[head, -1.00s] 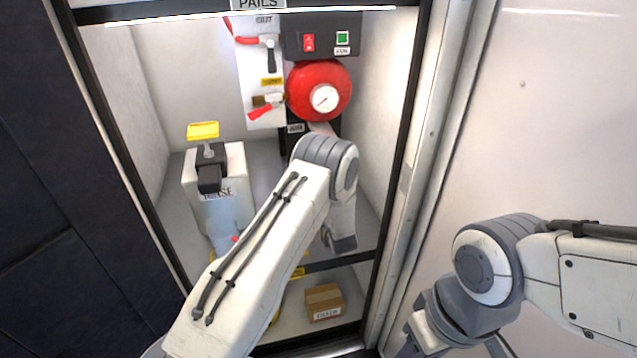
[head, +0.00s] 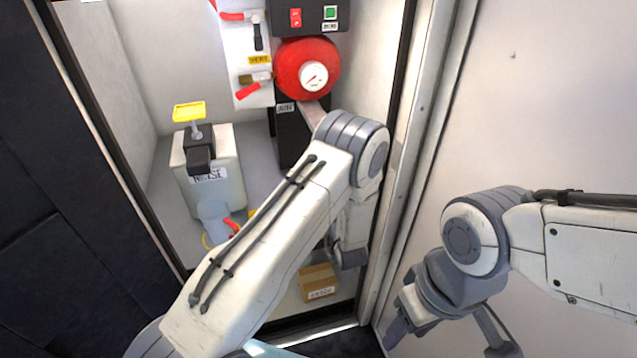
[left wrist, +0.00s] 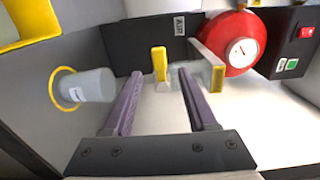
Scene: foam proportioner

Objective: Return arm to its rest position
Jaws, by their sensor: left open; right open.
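My left arm (head: 270,225) reaches into the open cabinet, and its gripper is largely hidden behind the arm's own links in the head view. In the left wrist view, the left gripper (left wrist: 159,78) is open, its two purple fingers apart with nothing held between them. A yellow lever (left wrist: 160,63) and a grey cylindrical part (left wrist: 190,76) appear beyond the fingertips. My right gripper (head: 447,338) is open and empty, outside the cabinet at the lower right of the head view.
The red round unit with a gauge (head: 320,68) is at the cabinet's back. A pale container with a yellow-topped part (head: 212,180) stands left of the arm. A cardboard box (head: 318,283) sits low. The cabinet's right frame (head: 407,150) is close to the left arm.

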